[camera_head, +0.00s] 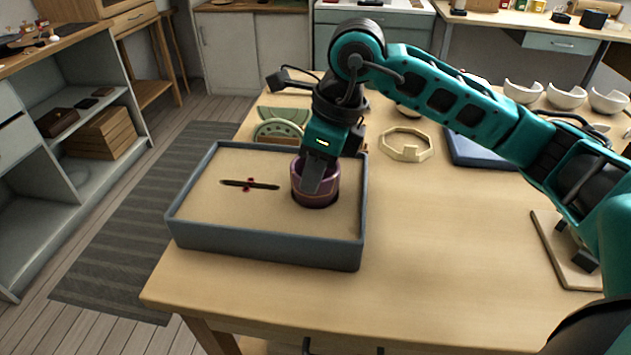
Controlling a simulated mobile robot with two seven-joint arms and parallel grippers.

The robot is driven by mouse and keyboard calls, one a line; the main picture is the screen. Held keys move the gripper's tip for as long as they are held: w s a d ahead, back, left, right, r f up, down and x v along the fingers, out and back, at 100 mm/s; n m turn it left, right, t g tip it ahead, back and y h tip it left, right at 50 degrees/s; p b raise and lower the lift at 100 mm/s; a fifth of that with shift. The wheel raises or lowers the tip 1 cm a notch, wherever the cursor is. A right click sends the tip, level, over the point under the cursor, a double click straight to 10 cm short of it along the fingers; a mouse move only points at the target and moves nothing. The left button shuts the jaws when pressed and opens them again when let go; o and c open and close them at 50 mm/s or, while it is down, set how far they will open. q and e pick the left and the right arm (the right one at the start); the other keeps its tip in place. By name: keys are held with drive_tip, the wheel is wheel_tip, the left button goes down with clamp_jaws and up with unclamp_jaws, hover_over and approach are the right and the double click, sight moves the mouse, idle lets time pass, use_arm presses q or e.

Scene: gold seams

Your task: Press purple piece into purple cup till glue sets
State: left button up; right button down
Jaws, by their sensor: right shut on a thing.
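The purple cup (326,192) stands upright in the sand of a blue-grey tray (268,250), toward the tray's right side. My right gripper (312,180) points down at the cup, its fingers overlapping the rim and near wall. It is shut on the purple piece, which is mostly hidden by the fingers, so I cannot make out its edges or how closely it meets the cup. My left gripper is not in view.
A dark stick with red marks (250,185) lies on the sand left of the cup. Behind the tray are a green half-round item (278,130) and a pale octagonal ring (406,145). White bowls (566,96) stand at the back right. The table's front middle is clear.

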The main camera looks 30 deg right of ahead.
drive_tip(key=c, duration=0.6)
unclamp_jaws()
drive_tip(key=shift+r, duration=0.15)
drive_tip(key=shift+r+p, duration=2.05)
drive_tip(key=shift+r, duration=0.85)
